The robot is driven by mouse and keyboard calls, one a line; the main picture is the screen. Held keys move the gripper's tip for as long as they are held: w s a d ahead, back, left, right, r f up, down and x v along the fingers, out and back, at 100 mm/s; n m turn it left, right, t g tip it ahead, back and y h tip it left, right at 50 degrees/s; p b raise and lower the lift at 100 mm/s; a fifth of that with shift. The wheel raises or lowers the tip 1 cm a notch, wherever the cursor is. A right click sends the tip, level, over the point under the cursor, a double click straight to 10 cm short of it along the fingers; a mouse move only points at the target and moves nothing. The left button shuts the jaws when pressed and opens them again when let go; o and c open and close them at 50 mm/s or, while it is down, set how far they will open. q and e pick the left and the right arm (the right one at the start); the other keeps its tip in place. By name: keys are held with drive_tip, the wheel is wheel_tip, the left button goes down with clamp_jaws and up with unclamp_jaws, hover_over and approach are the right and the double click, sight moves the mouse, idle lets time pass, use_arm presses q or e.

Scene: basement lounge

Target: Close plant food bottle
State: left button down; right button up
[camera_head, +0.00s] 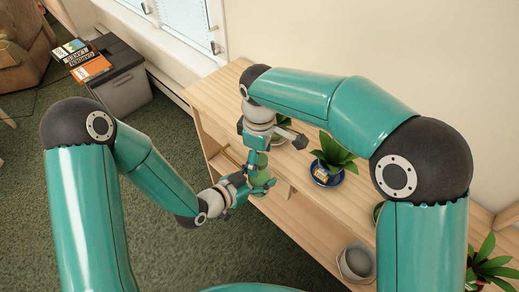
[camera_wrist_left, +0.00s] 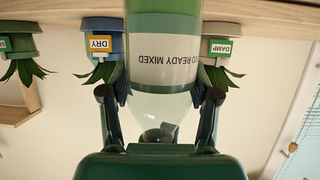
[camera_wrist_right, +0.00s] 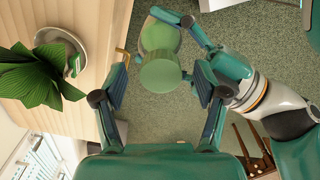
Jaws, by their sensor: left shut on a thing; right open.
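The plant food bottle (camera_head: 262,176) is green and stands out in front of the wooden shelf in the head view. My left gripper (camera_head: 247,187) is shut on it from the side. The left wrist view, upside down, shows the bottle's white label (camera_wrist_left: 160,62) and clear part between the fingers (camera_wrist_left: 160,115). My right gripper (camera_head: 258,150) is above the bottle, pointing down. In the right wrist view a round pale green top (camera_wrist_right: 160,75) lies beyond and between its open fingers (camera_wrist_right: 160,88). I cannot tell whether this is a cap seated on the bottle.
Potted plants stand on the shelf (camera_head: 217,90), including one in a blue pot (camera_head: 325,175) with a yellow sign. A grey bin (camera_head: 125,90) stands at the back left. Carpet (camera_head: 270,255) is open below.

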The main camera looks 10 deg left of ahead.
wheel_tip(320, 180, up, 12)
idle(0.5)
drive_tip(key=shift+w+f, duration=0.1)
drive_tip(key=shift+f, duration=0.1)
drive_tip(key=s+d+f+m+g+y, duration=0.1)
drive_tip(key=s+d+f, duration=0.15)
drive_tip(key=f, duration=0.65)
drive_tip(key=s+d+f+y, duration=0.1)
drive_tip(key=d+f, duration=0.3)
drive_tip(key=f, duration=0.4)
drive_tip(key=s+d+f+m+g+y, duration=0.1)
drive_tip(key=d+f, duration=0.2)
drive_tip(key=f, duration=0.6)
drive_tip(key=s+d+f+m+t, duration=0.1)
drive_tip(key=s+d+f+m, duration=0.2)
drive_tip(key=s+f+m, duration=0.3)
drive_tip(key=s+d+f+m+t+y, duration=0.1)
drive_tip(key=s+d+f+m, duration=0.3)
drive_tip(key=s+f+m, duration=0.2)
drive_tip(key=s+m, duration=0.1)
drive_tip(key=m, duration=0.1)
drive_tip(key=shift+s+d+f+m+t, duration=0.2)
drive_tip(key=shift+m+t, duration=0.1)
drive_tip(key=shift+m, duration=0.1)
